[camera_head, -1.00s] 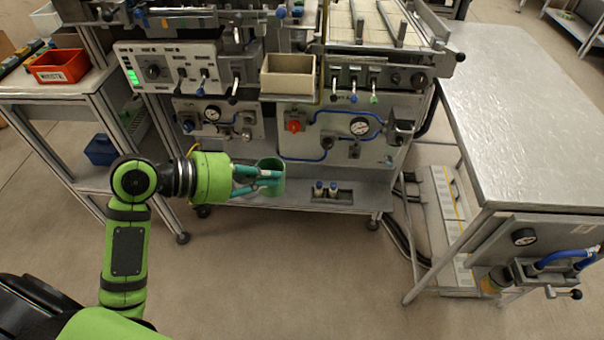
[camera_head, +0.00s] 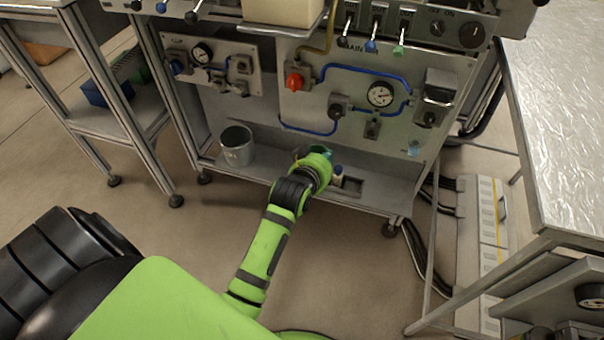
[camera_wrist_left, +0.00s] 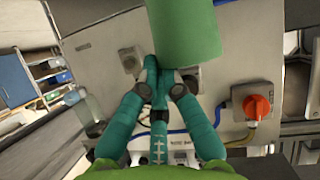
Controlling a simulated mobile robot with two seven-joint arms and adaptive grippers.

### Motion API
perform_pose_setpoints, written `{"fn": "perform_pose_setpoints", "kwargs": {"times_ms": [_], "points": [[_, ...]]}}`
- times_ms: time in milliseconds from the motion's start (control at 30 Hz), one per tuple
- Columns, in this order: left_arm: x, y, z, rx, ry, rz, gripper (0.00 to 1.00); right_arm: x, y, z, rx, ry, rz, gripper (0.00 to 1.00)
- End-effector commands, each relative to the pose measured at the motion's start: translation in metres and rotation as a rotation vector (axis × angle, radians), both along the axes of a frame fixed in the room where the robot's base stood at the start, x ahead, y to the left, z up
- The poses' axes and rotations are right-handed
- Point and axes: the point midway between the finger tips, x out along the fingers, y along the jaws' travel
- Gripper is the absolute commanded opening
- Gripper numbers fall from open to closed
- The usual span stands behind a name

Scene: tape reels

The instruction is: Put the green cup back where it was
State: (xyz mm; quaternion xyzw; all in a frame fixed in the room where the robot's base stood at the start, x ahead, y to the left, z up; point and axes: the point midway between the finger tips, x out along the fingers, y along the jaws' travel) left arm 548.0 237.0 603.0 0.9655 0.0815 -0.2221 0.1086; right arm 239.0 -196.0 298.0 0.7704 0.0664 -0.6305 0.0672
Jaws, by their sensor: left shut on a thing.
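The green cup (camera_wrist_left: 185,30) shows at the top of the left wrist view, just past the fingertips. My left gripper (camera_wrist_left: 158,85) has its teal fingers closed together on the cup's near edge. In the head view my left arm reaches to the front of the machine's lower shelf (camera_head: 270,172). There the gripper (camera_head: 316,150) is mostly hidden behind my green wrist, with only a bit of teal showing. I cannot make out the cup clearly in that view, nor whether it touches the shelf. My right gripper is not in view.
A grey metal cup (camera_head: 237,147) stands on the shelf left of my wrist. A small holder (camera_head: 352,186) with bottles, partly hidden, is just right of it. The panel with a red knob (camera_head: 295,81), gauge (camera_head: 380,95) and blue hoses rises behind. Shelf between grey cup and wrist is clear.

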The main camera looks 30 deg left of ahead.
Motion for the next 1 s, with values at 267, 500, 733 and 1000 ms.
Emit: {"fn": "perform_pose_setpoints", "kwargs": {"times_ms": [267,500,733,1000], "points": [[0.011,0.040,-0.032,0.010,0.003,0.008,0.00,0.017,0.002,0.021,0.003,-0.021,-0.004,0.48],[0.023,0.091,-0.063,0.007,0.003,0.007,0.00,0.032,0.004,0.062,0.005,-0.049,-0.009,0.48],[0.028,0.111,-0.074,0.004,0.002,0.007,0.00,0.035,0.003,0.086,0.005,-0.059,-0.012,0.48],[0.028,0.112,-0.101,0.001,0.002,0.007,0.00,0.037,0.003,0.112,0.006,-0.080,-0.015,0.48]]}}
